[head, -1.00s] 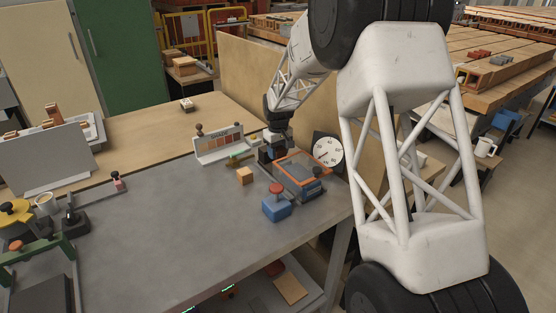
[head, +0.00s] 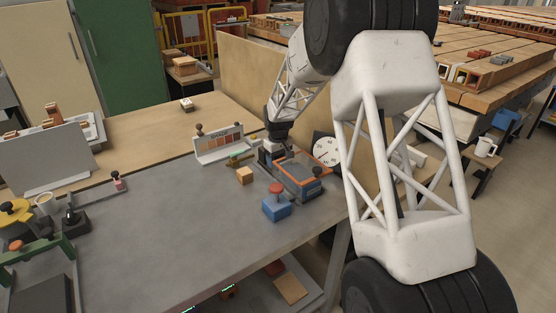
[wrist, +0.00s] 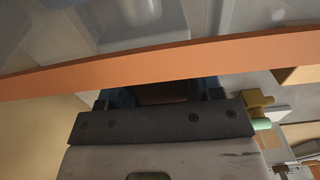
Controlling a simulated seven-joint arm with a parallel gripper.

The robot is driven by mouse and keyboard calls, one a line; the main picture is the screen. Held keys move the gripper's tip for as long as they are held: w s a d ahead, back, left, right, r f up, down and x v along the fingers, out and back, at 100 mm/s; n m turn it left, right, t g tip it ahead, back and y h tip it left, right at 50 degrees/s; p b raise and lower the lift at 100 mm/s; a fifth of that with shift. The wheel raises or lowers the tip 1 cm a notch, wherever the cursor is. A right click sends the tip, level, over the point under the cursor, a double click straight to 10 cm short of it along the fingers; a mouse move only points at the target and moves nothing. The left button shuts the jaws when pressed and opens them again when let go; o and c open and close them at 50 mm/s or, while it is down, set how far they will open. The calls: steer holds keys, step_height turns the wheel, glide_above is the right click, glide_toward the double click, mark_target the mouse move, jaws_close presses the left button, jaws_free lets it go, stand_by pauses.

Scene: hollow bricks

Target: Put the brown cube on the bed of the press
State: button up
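The device with an orange frame (head: 318,164) and a grey bed stands near the right corner of the grey bench; I take it to be the press. My gripper (head: 270,155) is low at its back left side. In the wrist view the orange bar (wrist: 160,66) crosses in front of my fingertips and hides them. A dark brown block (wrist: 162,92), likely the brown cube, fills the space between my fingers (wrist: 160,98), which appear shut on it. Whether it touches the bed is hidden.
A light wooden cube (head: 244,176) and a blue box with a red knob (head: 276,206) stand close in front. The middle of the grey bench (head: 160,230) is clear.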

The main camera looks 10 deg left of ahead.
steer(key=shift+o, duration=1)
step_height(320, 180, up, 12)
steer(key=shift+r, duration=0.15)
stand_by(0.7)
